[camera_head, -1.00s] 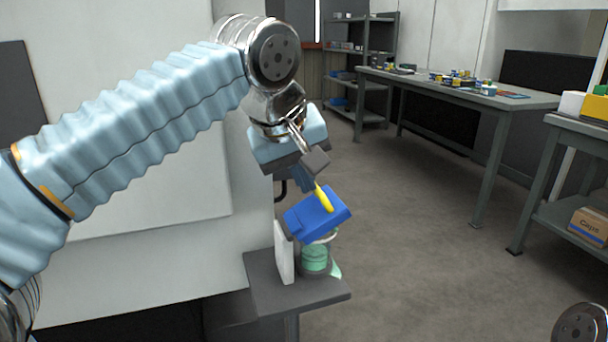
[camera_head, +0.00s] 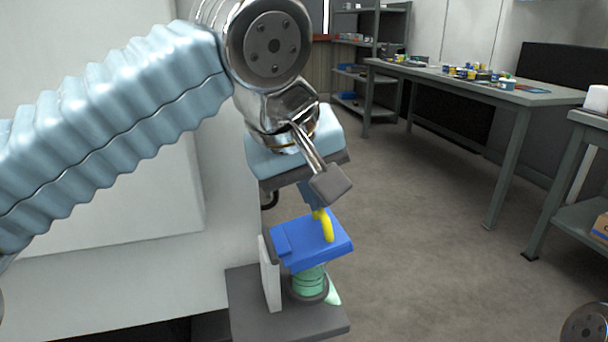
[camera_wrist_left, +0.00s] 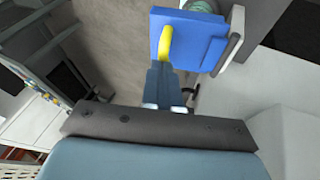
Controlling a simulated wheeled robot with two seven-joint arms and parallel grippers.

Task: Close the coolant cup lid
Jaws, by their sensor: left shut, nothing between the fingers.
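The coolant cup lid (camera_head: 290,240) is a blue block with a yellow handle (camera_head: 328,232). It lies over the pale green cup (camera_head: 308,282), tilted only a little. Whether it is fully seated cannot be told. My left gripper (camera_head: 315,203) is shut and empty, pointing down just above the lid beside the yellow handle. In the left wrist view the gripper tip (camera_wrist_left: 163,72) is close to the lower end of the handle (camera_wrist_left: 165,42) on the blue lid (camera_wrist_left: 203,45). Contact is unclear. My right gripper is out of view.
The cup stands on a small grey shelf (camera_head: 245,305) beside a white upright plate (camera_head: 270,275) and a large pale machine wall (camera_head: 120,255). A workbench (camera_head: 480,88) with small items stands at the back right. The floor between is clear.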

